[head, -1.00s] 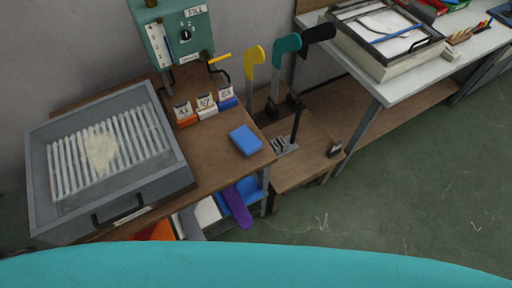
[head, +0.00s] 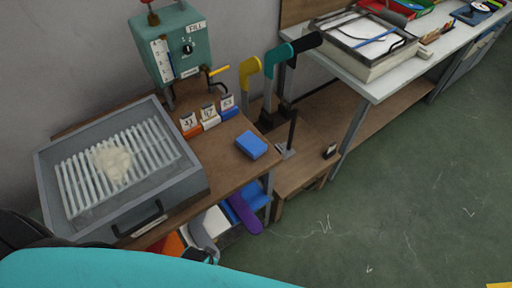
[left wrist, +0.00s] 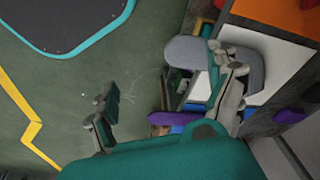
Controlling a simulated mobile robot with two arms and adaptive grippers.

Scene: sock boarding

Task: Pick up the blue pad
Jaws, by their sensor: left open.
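The blue pad (head: 252,145) lies flat on the wooden bench top near its right front corner in the head view. Nothing touches it. I cannot make it out in the left wrist view. My left gripper (left wrist: 172,95) is open and empty in the left wrist view, its two fingers wide apart, with the floor and the shelf under the bench beyond. In the head view only a small part of it seems to show at the bench's lower front edge, well short of the pad. My right gripper is not in view.
A grey slatted tray (head: 190,190) stands left of the pad. Numbered card holders (head: 209,118) and a green fill machine (head: 172,45) stand behind. Handled tools (head: 250,72) rise to the right. Purple (head: 243,212) and grey boards sit below the bench.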

